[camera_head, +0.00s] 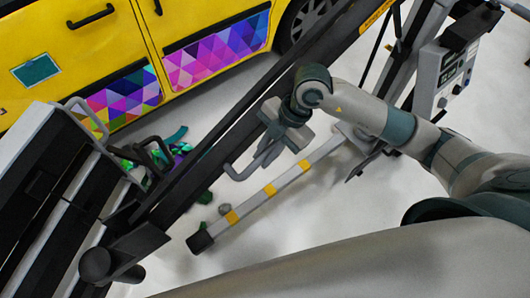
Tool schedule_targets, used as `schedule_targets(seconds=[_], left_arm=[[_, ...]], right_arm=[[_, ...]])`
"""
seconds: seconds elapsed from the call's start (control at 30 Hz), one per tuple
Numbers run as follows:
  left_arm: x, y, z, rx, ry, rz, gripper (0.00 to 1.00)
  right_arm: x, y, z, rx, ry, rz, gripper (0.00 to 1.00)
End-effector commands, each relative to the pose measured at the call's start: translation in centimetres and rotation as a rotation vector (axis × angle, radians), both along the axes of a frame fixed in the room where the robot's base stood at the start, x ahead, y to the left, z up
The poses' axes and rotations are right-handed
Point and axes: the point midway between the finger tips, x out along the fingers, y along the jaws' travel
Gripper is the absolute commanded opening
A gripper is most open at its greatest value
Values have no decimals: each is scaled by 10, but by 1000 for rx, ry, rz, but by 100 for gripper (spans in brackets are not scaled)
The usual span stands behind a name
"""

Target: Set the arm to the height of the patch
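A teal-green rectangular patch (36,71) with a pale border is on the yellow van's door at the upper left. A grey bar-like arm (268,190) with yellow bands and a dark end cap slants across the middle, above the pale floor. My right gripper (264,156) points down and left, just above the banded arm in the picture. A bent grey handle shape (236,173) shows at its fingertips; I cannot tell whether the fingers are closed on it. My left gripper is not in view.
A long black rail (225,140) crosses diagonally behind my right gripper. A control box (445,75) with knobs stands at the upper right. The yellow van (85,40) carries colourful triangle wraps. Coloured scraps (178,148) lie near the dark-and-white rack (45,190) at left.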

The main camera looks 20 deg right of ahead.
Motion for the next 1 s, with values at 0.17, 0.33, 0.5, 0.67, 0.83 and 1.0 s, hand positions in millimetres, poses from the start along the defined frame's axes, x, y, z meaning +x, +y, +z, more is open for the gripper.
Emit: schedule_targets(seconds=[0.17, 0.33, 0.5, 0.67, 0.83, 1.0], left_arm=[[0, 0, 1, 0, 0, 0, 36], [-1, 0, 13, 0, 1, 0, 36], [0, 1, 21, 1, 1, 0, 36], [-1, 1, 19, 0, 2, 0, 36], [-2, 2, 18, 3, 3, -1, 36], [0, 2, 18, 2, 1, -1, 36]], right_arm=[[0, 0, 1, 1, 0, 0, 0], [-2, 7, 18, 18, 4, 0, 0], [-3, 13, 31, 37, 7, 2, 0], [-4, 12, 28, 33, 11, -1, 0], [-5, 12, 26, 31, 14, -1, 29], [-5, 12, 27, 32, 13, -1, 36]])
